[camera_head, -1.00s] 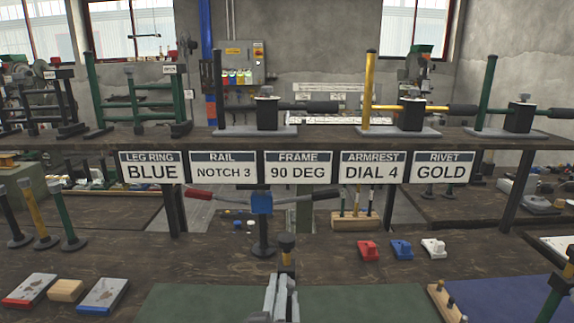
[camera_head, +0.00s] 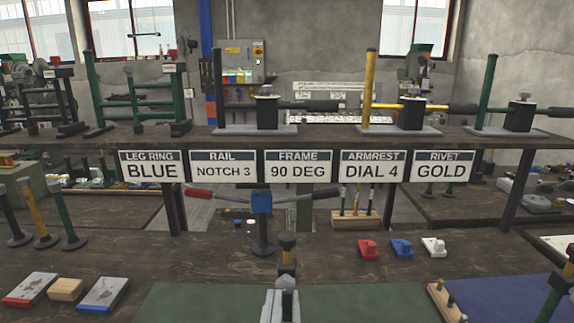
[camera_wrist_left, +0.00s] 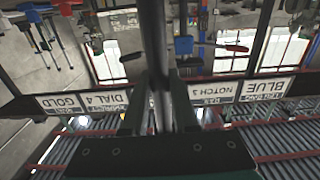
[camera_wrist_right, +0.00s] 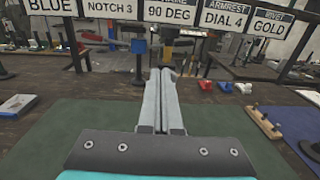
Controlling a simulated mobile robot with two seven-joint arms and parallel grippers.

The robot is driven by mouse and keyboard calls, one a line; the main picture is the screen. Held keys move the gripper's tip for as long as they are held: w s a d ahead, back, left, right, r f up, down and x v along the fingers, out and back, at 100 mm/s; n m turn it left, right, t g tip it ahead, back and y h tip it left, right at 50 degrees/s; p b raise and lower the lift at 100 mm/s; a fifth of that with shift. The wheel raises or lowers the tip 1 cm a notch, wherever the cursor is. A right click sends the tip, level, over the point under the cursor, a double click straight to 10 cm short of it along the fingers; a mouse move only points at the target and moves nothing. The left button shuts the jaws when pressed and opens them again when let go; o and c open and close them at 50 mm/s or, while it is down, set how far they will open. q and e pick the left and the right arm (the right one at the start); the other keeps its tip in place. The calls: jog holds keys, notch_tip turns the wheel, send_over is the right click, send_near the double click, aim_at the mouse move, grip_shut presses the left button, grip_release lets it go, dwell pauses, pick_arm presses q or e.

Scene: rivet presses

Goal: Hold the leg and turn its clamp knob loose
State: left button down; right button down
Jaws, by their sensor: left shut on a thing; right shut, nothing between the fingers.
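My left gripper (camera_wrist_left: 158,115) shows in the left wrist view, shut on a dark pole, the leg (camera_wrist_left: 154,45), which runs between its fingers. That view is upside down, and the clamp knob cannot be made out in it. In the head view my right gripper (camera_head: 280,306) is at the bottom centre, its grey fingers together and empty. Just beyond it stands a dark-capped post with a brass-coloured band (camera_head: 287,243); I cannot tell whether it is part of the held leg. In the right wrist view the closed fingers (camera_wrist_right: 161,92) point forward over the bench.
A blue-headed fixture (camera_head: 262,203) with red and black handles stands behind. Red, blue and white clamps (camera_head: 401,249) lie at right. Loose legs (camera_head: 65,218) and blocks (camera_head: 66,289) are at left. A green mat (camera_head: 360,303) lies in front, mostly clear.

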aim_at(286, 288)
jog(key=shift+s+a, duration=0.25)
jog(key=shift+s, duration=0.6)
jog(key=shift+w+d+r, duration=0.1)
jog(key=shift+w+d, duration=0.35)
jog(key=shift+w, duration=0.55)
jog(key=shift+w+d+f, duration=0.1)
jog(key=shift+w+d, duration=0.3)
jog(key=shift+w, duration=0.65)
jog(key=shift+w+d+r, duration=0.1)
jog(key=shift+w+d, duration=0.35)
jog(key=shift+w, duration=0.55)
jog(key=shift+a+f, duration=0.1)
jog(key=shift+f, duration=0.4)
